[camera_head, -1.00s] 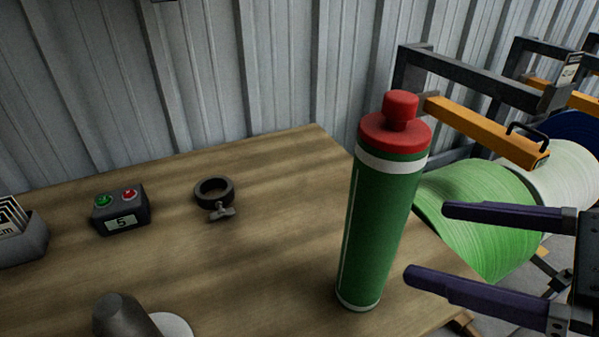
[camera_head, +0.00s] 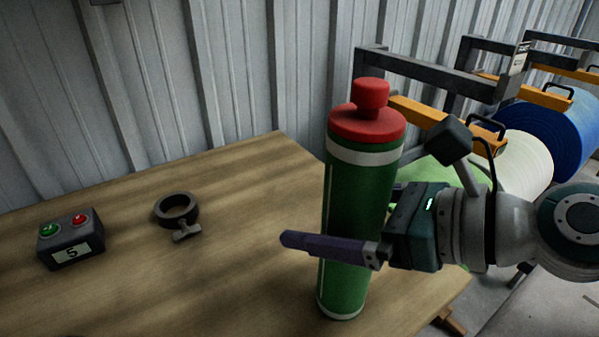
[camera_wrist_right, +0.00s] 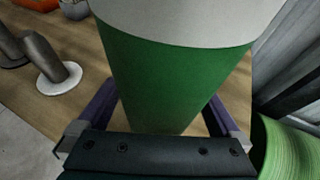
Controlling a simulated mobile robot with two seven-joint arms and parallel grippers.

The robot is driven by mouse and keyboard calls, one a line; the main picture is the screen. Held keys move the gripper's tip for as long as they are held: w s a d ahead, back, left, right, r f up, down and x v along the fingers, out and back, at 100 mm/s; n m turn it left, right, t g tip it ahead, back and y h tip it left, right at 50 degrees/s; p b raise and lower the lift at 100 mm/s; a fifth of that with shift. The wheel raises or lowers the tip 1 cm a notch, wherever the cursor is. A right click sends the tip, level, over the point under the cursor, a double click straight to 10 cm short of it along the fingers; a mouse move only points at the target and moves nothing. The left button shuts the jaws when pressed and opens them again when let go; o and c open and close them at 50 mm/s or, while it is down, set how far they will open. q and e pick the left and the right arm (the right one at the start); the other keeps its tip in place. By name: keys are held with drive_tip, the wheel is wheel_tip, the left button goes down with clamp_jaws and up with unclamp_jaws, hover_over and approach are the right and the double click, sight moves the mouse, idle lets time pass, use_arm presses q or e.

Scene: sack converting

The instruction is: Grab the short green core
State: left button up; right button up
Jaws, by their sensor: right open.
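The green core (camera_head: 358,195) stands upright on the wooden table near its right edge, with a red knobbed cap (camera_head: 366,122) and a white band under it. My left gripper is not in view.
On the table (camera_head: 255,190) are a dark ring clamp (camera_head: 177,208) and a button box (camera_head: 70,240). A grey object on a white disc (camera_wrist_right: 60,82) shows in the wrist view. Right of the table are a rack (camera_head: 430,72) and large rolls (camera_head: 525,160). The corrugated wall stands behind.

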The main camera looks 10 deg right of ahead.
drive_tip(key=shift+c, duration=0.2)
drive_tip(key=c, duration=0.6)
drive_tip(key=shift+r, duration=0.1)
clamp_jaws()
